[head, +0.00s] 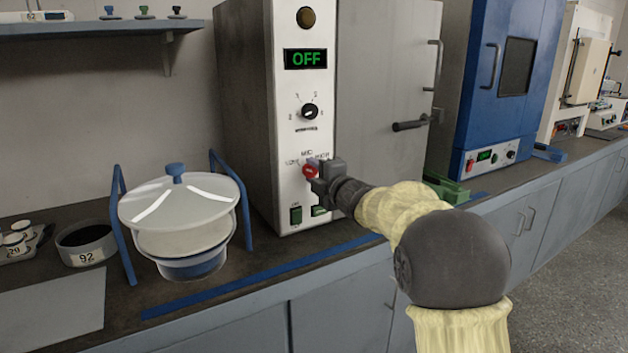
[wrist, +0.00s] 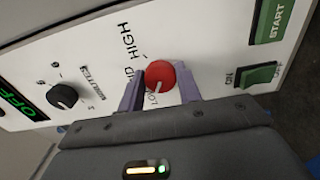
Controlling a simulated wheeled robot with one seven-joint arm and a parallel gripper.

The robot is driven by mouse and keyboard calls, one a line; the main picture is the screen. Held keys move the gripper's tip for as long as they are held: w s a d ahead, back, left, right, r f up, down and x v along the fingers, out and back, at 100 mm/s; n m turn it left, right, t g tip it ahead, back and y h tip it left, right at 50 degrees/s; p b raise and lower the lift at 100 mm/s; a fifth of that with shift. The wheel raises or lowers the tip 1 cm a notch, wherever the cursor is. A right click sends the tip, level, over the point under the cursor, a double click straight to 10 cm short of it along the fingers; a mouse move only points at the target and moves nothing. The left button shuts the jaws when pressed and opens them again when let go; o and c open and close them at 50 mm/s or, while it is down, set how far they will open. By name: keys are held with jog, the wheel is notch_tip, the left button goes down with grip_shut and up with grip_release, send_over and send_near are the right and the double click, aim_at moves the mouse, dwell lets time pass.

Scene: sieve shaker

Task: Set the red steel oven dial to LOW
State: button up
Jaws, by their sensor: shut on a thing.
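The red dial (head: 310,170) sits low on the pale front panel of the grey steel oven (head: 295,130), under the labels LOW, MID and HIGH. My gripper (head: 322,173) reaches it from the right and partly hides it. In the wrist view my gripper (wrist: 160,88) has one finger on each side of the red dial (wrist: 160,74) and is shut on it. The dial's white mark points down in that view, toward the LOW lettering (wrist: 152,98). That lettering is partly hidden by a finger.
The oven display (head: 305,58) reads OFF. A black knob (head: 309,111) is above the dial. A green START button (wrist: 271,20) and a green rocker switch (wrist: 258,75) are close by. A lidded white pot (head: 180,215) stands left; a blue oven (head: 505,85) stands right.

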jog(key=shift+f, duration=0.15)
jog(key=o, duration=1)
jog(key=v, duration=1.7)
jog(key=shift+s, duration=0.2)
jog(key=shift+d, duration=0.15)
